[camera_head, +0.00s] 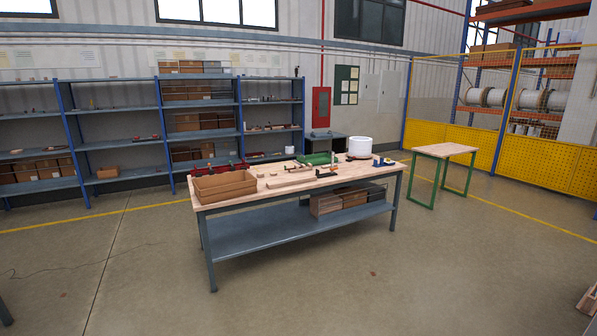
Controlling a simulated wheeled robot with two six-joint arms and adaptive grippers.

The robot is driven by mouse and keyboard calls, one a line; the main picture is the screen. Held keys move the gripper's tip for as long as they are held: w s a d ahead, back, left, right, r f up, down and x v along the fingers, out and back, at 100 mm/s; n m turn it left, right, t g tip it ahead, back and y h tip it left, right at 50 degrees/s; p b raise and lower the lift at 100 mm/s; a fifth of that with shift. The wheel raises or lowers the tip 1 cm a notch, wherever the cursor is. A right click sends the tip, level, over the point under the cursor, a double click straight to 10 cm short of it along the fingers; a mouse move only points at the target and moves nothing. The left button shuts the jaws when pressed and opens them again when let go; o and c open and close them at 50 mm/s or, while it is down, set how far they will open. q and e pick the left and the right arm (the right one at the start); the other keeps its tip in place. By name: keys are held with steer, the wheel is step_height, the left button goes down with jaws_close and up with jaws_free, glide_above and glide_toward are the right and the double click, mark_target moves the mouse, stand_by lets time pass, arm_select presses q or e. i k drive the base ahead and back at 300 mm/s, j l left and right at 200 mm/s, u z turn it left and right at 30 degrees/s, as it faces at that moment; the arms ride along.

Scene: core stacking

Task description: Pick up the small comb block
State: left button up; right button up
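A workbench (283,222) with a pale wooden top and a blue-grey lower shelf stands in the middle of the head view, some way off. Several small items lie on its top, among them a long pale block (290,180) near the middle and a dark tool-like item (326,174) to its right. They are too small for me to tell which one is the small comb block. Neither of my grippers shows in the view.
An open brown box (224,187) sits at the bench's left end, a white cylinder (360,146) at its back right. A small green-legged table (444,150) stands right. Shelves (120,107) line the back wall.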

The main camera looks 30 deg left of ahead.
mark_target(310, 167)
steer(key=i+j, duration=0.5)
steer(key=i+j+z, duration=0.15)
steer(key=i+j, duration=0.75)
steer(key=j, duration=0.15)
steer(key=i+j+z, duration=0.15)
steer(key=i+j, duration=0.75)
steer(key=j, duration=0.25)
steer(key=z, duration=0.05)
